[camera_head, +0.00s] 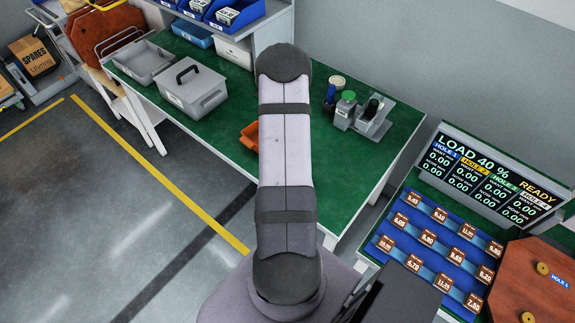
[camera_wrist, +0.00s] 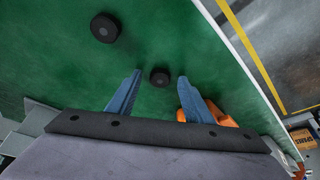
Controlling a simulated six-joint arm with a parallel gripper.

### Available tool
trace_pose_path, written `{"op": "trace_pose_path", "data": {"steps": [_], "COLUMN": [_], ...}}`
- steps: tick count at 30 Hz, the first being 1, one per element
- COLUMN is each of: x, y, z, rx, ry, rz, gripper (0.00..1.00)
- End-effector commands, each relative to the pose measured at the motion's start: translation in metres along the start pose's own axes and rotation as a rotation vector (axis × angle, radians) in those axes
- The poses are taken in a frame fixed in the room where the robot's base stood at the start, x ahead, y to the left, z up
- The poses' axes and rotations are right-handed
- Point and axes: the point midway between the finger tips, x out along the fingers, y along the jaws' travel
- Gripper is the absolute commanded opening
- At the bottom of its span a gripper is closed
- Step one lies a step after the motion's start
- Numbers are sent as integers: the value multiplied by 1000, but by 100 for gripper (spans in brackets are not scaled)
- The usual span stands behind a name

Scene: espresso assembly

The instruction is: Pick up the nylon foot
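Two round black foot-like discs lie on the green bench top in the wrist view. The larger-looking one (camera_wrist: 105,27) is toward the top left. The smaller-looking one (camera_wrist: 159,77) shows between my gripper's fingertips. I cannot tell from looks which is the nylon foot. My gripper (camera_wrist: 158,76) has its two blue fingers spread apart with nothing held; whether they are level with the disc is unclear. In the head view my arm hides the gripper and both discs.
An orange bin (camera_wrist: 220,112) sits by the right finger; it also shows in the head view (camera_head: 249,137). A grey lidded box (camera_head: 193,92) and an open grey tray (camera_head: 144,62) stand left on the bench. A grinder-like device (camera_head: 374,118) stands right.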

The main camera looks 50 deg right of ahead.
Motion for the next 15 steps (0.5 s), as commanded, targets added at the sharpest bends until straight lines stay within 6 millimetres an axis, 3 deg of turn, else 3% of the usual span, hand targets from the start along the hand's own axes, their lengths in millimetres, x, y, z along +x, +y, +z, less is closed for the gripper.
{"op": "trace_pose_path", "data": {"steps": [1, 5, 15], "x": [0, 0, -2], "y": [0, 0, 0], "z": [0, 0, 0], "rx": [0, 0, 0], "ry": [0, 0, 0], "rz": [0, 0, 0], "gripper": [34, 4, 4]}}
